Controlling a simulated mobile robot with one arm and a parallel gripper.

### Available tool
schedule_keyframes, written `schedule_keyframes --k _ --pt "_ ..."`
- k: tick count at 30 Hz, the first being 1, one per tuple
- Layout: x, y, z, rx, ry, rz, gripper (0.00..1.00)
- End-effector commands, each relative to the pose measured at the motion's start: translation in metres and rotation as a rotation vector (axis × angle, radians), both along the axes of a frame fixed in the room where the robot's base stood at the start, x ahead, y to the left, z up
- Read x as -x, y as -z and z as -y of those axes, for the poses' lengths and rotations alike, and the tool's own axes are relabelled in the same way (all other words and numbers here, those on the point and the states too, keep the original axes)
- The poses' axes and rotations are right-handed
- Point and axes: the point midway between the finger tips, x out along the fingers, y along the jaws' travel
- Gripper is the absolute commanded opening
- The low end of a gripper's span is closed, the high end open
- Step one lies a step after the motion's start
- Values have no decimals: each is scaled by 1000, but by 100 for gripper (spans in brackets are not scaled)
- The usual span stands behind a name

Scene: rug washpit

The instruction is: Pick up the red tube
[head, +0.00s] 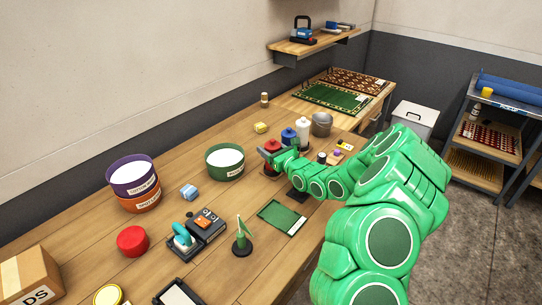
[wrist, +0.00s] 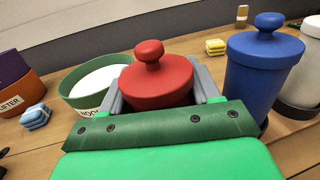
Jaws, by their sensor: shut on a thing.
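The red tube (head: 271,144) is a round red canister with a knobbed lid. It is upright on the wooden table in the head view, left of the blue canister. In the wrist view the red tube (wrist: 155,82) fills the space between the grey fingers. My gripper (head: 268,155) is shut on it, and it also shows in the wrist view (wrist: 160,95), with one finger on each side. The tube's lower part is hidden by my green gripper body, so I cannot tell whether it is off the table.
A blue canister (wrist: 262,75) and a white canister (head: 303,128) stand close on the right, with a grey pot (head: 321,124) beyond. A green bowl (head: 224,160) stands just left. A yellow sponge (head: 261,128) lies behind.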

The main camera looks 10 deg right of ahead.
Motion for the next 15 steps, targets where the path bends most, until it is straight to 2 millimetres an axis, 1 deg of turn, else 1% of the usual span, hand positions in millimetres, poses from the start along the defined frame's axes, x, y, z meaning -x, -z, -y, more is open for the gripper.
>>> schedule_keyframes --k 5,11,15 --pt "-1 -10 0 -3 2 4 0" --pt "-1 -35 0 -3 1 5 0" --pt "13 -48 1 -6 2 3 0"
